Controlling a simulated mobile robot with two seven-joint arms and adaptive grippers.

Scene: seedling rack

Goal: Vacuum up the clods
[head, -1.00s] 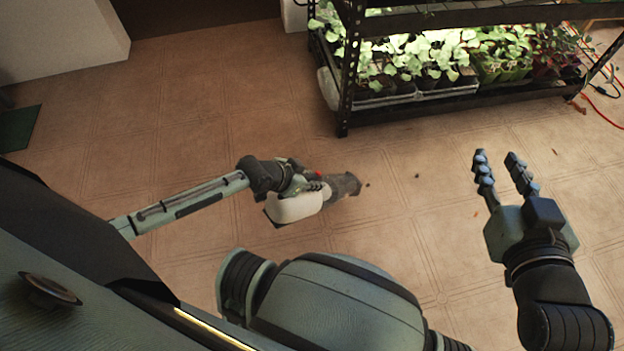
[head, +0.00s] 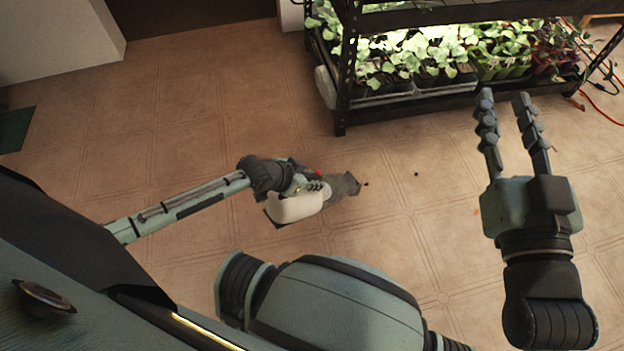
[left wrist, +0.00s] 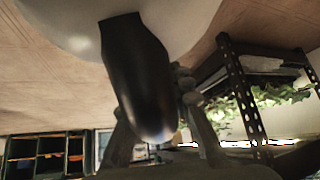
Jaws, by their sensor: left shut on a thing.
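A handheld vacuum (head: 296,207) with a white body and a dark nozzle is in my left gripper (head: 312,187), low over the tiled floor. The left gripper is shut on it. Its nozzle points right, toward a small dark clod (head: 366,184) close to the tip. Another small clod (head: 416,174) lies further right on the floor. In the left wrist view the vacuum's white body and dark handle (left wrist: 138,80) fill the middle, with blurred fingers around the handle. My right gripper (head: 505,97) is open and empty, in front of the rack.
A black metal rack (head: 425,106) with trays of green seedlings (head: 435,58) stands at the back right. Orange cord (head: 600,106) lies at the far right.

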